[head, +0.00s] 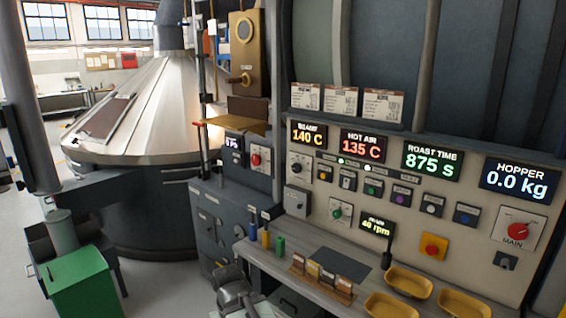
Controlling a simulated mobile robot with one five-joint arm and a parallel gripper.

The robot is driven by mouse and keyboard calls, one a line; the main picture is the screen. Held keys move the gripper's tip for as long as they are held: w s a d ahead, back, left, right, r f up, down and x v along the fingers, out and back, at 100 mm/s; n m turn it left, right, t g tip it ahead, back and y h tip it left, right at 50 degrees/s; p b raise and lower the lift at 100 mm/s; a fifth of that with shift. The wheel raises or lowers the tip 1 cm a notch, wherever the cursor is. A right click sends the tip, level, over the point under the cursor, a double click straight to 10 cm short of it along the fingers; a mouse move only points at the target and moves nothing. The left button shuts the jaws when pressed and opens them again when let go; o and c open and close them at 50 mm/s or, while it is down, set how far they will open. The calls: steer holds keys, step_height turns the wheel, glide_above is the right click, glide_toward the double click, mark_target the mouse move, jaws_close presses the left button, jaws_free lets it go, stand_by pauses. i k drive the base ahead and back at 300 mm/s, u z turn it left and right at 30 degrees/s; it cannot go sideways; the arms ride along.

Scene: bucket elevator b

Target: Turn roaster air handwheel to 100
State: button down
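I cannot make out a handwheel labelled roaster air in the head view. The control panel (400,225) stands at right, with displays reading 140 C, HOT AIR 135 C, ROAST TIME 875 S, HOPPER 0.0 kg and 40 rpm. A small dark dial (298,163) sits under the left display, and a green knob (340,210) sits lower. A brass-coloured box (246,52) with round fittings is mounted high at the back. A grey jointed part at bottom centre looks like my arm; my gripper's fingers cannot be made out.
A large metal cone (150,105) stands at back left. A green bin (78,285) is at lower left. Some floor shows between bin and ledge.

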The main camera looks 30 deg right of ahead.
mark_target(256, 159)
steer(key=z, duration=0.55)
steer(key=i, duration=1.2)
steer(key=u, duration=0.9)
steer(key=i, duration=1.25)
steer(key=u, duration=0.75)
steer(key=k, duration=0.35)
steer(key=u, duration=0.2)
steer(key=i, duration=0.5)
steer(key=z, duration=0.05)
